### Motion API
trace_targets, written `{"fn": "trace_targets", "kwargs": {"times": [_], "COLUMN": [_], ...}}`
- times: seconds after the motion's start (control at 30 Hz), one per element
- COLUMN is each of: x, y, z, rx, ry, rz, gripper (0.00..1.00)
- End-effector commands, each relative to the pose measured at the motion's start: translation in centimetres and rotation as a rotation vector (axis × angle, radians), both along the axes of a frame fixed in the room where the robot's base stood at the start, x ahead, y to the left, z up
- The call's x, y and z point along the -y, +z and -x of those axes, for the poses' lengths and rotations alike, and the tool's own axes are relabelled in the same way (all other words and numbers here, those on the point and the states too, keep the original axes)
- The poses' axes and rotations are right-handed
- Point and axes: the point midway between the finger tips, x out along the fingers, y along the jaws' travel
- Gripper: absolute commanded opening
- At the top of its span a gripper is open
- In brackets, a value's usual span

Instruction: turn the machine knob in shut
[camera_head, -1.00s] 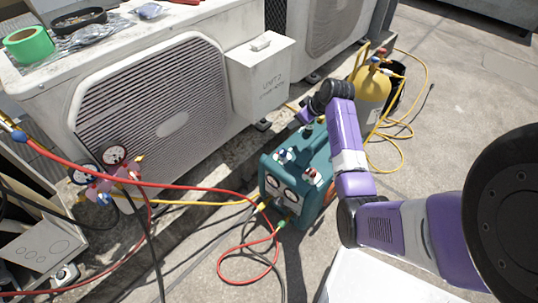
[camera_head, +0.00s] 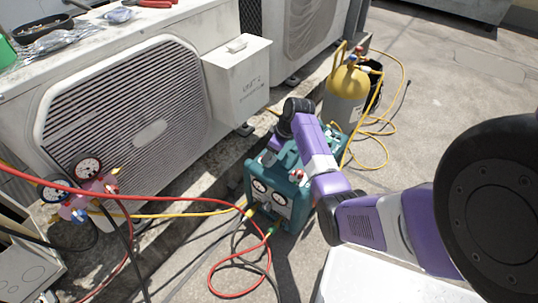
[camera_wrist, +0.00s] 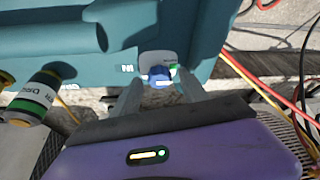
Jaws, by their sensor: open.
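The teal machine (camera_head: 291,211) stands on the ground in front of the condenser, with gauges and hoses on its front. In the wrist view, a blue knob (camera_wrist: 161,77) with a white mark sits on a pale plate on the teal body (camera_wrist: 188,35). My gripper (camera_wrist: 158,90) is open, its two grey fingers on either side of the knob. I cannot tell whether they touch it. In the head view, my purple arm hides part of the machine's top and my fingertips. A red knob (camera_head: 299,177) shows beside the arm.
A yellow-topped tank (camera_head: 347,90) stands behind the machine. Red hose (camera_head: 213,265) and yellow hoses lie around. Pink manifold gauges (camera_head: 88,187) are at the left. A white-and-green labelled cylindrical part (camera_wrist: 37,97) is beside my gripper. Open concrete lies to the right.

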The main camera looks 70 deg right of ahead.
Motion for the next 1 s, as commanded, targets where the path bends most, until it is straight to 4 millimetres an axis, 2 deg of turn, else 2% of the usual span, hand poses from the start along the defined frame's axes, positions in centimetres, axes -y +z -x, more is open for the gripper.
{"fn": "trace_targets", "kwargs": {"times": [0.27, 0.53, 0.77, 1.0], "x": [0.00, -0.01, -0.06, -0.23], "y": [-0.09, -0.09, 0.00, 0.30], "z": [-0.09, -0.08, -0.08, -0.10], "rx": [0.000, 0.000, 0.000, -0.001], "ry": [0.000, 0.000, -0.010, -0.093], "rz": [0.000, 0.000, -0.001, -0.003], "gripper": [0.52, 0.00, 0.00, 0.00]}}
